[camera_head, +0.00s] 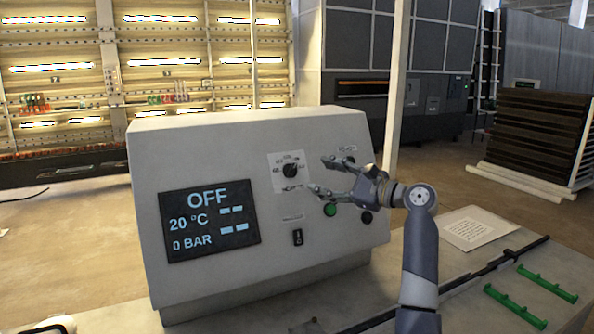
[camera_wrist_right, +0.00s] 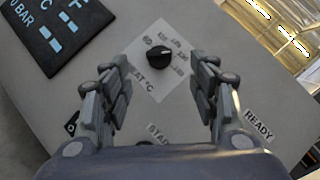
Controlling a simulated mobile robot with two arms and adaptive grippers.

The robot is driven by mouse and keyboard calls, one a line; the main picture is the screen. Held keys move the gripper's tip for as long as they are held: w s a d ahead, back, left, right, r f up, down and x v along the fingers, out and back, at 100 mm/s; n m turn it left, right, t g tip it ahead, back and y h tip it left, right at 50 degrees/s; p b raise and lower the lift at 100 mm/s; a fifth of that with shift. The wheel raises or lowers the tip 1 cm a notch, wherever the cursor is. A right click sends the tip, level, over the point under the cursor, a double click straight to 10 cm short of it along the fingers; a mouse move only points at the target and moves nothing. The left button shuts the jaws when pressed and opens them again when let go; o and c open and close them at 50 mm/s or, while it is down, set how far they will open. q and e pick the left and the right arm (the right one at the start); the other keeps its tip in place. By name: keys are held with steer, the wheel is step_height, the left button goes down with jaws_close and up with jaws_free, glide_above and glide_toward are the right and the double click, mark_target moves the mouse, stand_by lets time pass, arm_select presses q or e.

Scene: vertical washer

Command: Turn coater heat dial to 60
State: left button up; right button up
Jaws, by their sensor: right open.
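The coater control box (camera_head: 220,140) stands on a bench in the head view. Its heat dial (camera_head: 290,170) is a black knob on a white scale plate; it also shows in the right wrist view (camera_wrist_right: 158,57). The display (camera_head: 210,220) reads OFF, 20 °C and 0 BAR. My right gripper (camera_head: 316,176) is open and empty, in front of the panel just right of the dial. In the right wrist view the dial lies beyond and between the two spread fingers (camera_wrist_right: 160,80), apart from them. My left gripper is not clearly in view.
A black rocker switch (camera_head: 297,237) and a green button (camera_head: 330,209) sit below the dial. A black knob (camera_head: 366,217) is under my right wrist. A paper sheet (camera_head: 467,229), a dark rod and green handles (camera_head: 515,306) lie on the bench at right.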

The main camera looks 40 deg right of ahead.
mark_target(292, 170)
steer(key=w+p, duration=0.1)
steer(key=w, duration=0.1)
steer(key=w+a, duration=0.1)
steer(key=w, duration=0.2)
steer(key=w+p, duration=0.1)
steer(key=w, duration=0.1)
steer(key=shift+w+a+p, duration=0.25)
steer(key=shift+p, duration=0.05)
steer(key=shift+w+f, duration=0.1)
steer(key=shift+w, duration=0.45)
arm_select(q)
steer(key=r, duration=0.1)
steer(key=w+r, duration=0.1)
steer(key=r, duration=0.1)
steer(key=shift+w+r, duration=0.2)
steer(key=shift+w, duration=0.1)
arm_select(e)
steer(key=shift+a, duration=0.1)
arm_select(q)
steer(key=shift+s, duration=0.45)
arm_select(e)
steer(key=c, duration=1.1)
